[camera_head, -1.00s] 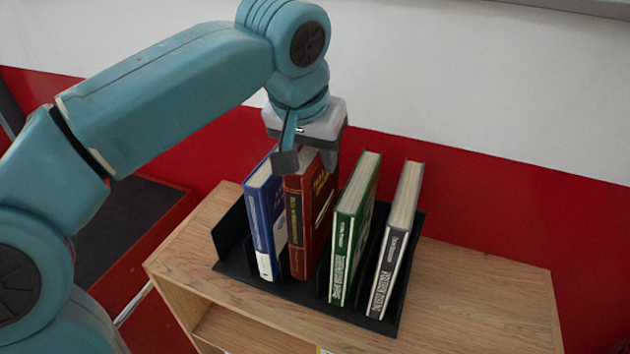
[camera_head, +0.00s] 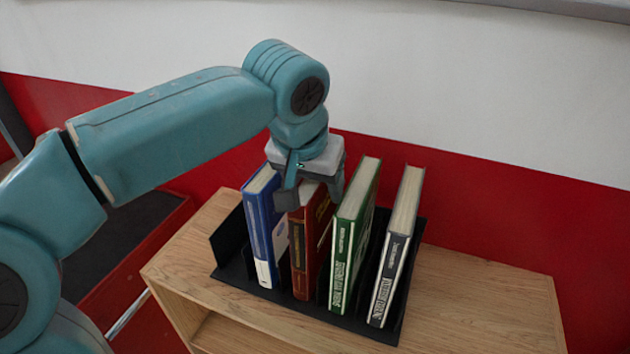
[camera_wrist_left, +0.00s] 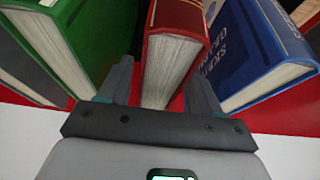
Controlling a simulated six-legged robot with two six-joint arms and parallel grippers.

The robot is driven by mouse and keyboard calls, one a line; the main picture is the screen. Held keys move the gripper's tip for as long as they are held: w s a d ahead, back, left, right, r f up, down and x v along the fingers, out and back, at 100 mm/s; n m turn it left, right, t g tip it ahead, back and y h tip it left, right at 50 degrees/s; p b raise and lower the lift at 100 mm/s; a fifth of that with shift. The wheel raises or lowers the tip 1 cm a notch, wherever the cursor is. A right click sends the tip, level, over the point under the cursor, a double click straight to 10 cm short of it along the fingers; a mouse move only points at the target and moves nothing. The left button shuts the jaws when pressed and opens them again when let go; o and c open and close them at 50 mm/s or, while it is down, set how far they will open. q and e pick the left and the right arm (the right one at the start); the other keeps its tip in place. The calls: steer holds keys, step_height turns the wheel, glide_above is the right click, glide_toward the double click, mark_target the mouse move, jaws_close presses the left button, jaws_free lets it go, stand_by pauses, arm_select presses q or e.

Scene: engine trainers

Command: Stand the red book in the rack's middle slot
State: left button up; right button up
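The red book (camera_head: 305,245) stands upright in the black rack (camera_head: 365,328), between the blue book and the green book. Its lower end is down in the rack; its base is hidden. My left gripper (camera_head: 313,195) is over its top end, one finger on each side. In the left wrist view the red book (camera_wrist_left: 172,65) lies between the fingers (camera_wrist_left: 160,85), with a narrow gap showing beside the left one, so the gripper looks open around it. My right gripper is not in view.
The blue book (camera_head: 263,235) stands left of the red one. The green book (camera_head: 350,245) and a grey book (camera_head: 395,255) stand to its right. The rack sits on a wooden cabinet (camera_head: 480,300) against a red and white wall. The cabinet top right of the rack is clear.

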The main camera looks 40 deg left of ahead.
arm_select(q)
steer(key=shift+w, duration=0.15)
steer(key=p+v, duration=0.1)
steer(key=v, duration=1)
steer(key=shift+d+r, duration=0.1)
steer(key=shift+r, duration=0.25)
steer(key=shift+s+r+p, duration=0.25)
steer(key=shift+s+p, duration=0.05)
